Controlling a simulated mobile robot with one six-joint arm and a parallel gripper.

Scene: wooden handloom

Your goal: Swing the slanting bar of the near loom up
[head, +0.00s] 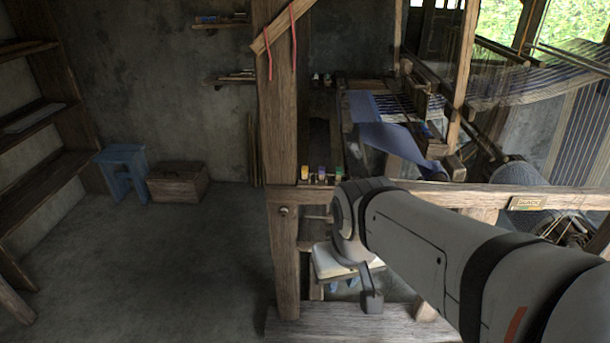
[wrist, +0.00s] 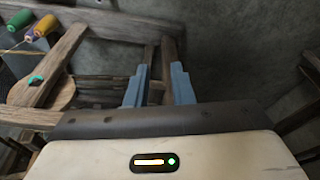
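In the wrist view, a slanting wooden bar (wrist: 50,66) with a rounded lower end bearing a green ring lies at the left, below the spools. In the head view, a slanting bar (head: 283,27) with red cords crosses the top of the near loom's post (head: 280,120). I cannot tell whether these are one bar. My gripper (wrist: 161,70) is open, its two blue fingers apart with nothing held between them. The slanting bar is left of the fingers and apart from them. In the head view my gripper (head: 342,286) is low beside the post, partly behind my arm.
Several spools (head: 322,173) stand on the near loom's rail (head: 470,196). A wooden bench (head: 340,325) is below my gripper. Blue cloth (head: 385,135) and threads lie behind. A blue stool (head: 123,172) and chest (head: 178,183) stand by the back wall. The floor at left is clear.

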